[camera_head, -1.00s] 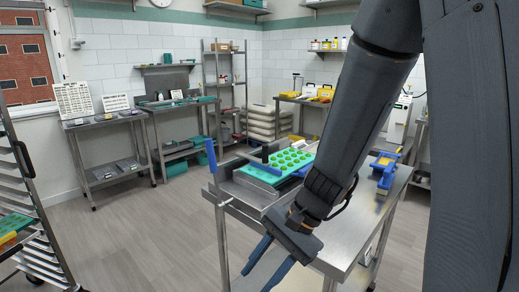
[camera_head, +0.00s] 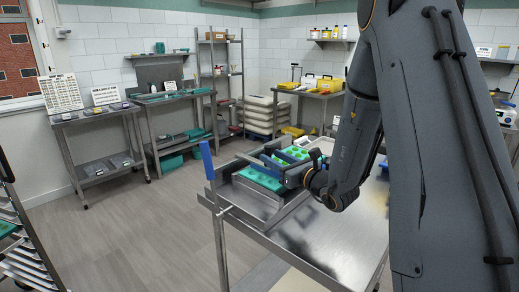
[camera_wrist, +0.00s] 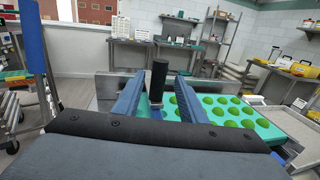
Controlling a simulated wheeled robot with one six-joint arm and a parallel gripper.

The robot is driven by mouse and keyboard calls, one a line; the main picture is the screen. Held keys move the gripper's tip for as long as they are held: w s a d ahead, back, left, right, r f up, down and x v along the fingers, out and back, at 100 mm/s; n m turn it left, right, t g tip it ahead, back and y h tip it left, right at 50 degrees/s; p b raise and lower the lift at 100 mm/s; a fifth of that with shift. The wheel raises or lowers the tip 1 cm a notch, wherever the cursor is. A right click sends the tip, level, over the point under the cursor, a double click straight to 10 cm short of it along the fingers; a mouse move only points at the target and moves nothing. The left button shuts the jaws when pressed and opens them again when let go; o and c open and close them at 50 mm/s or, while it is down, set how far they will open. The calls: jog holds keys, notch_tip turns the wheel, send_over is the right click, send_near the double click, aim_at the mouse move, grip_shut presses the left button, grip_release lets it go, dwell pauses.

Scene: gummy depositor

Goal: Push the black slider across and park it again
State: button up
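The black slider's upright knob (camera_wrist: 159,80) stands between the two blue fingers of my gripper (camera_wrist: 158,98) in the wrist view. The fingers are open, with a narrow gap on each side of the knob. In the head view my gripper (camera_head: 278,162) reaches left over the depositor, and I cannot make out the knob there. A teal mould (camera_head: 258,179) with round green-filled cavities lies on the depositor under and beside the fingers. It also shows in the wrist view (camera_wrist: 255,128), to the right of the knob.
A blue-gripped upright lever (camera_head: 207,160) rises at the depositor's left end. The steel table (camera_head: 345,245) is bare at the front. Side tables (camera_head: 95,118) and shelving stand along the walls. A tray rack (camera_head: 25,245) is at far left.

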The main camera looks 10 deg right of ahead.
jog(key=shift+w+a+r, duration=0.25)
jog(key=shift+w, duration=0.15)
jog(key=shift+p+x, duration=0.95)
jog(key=shift+x, duration=2.1)
jog(key=shift+f, duration=0.1)
grip_shut()
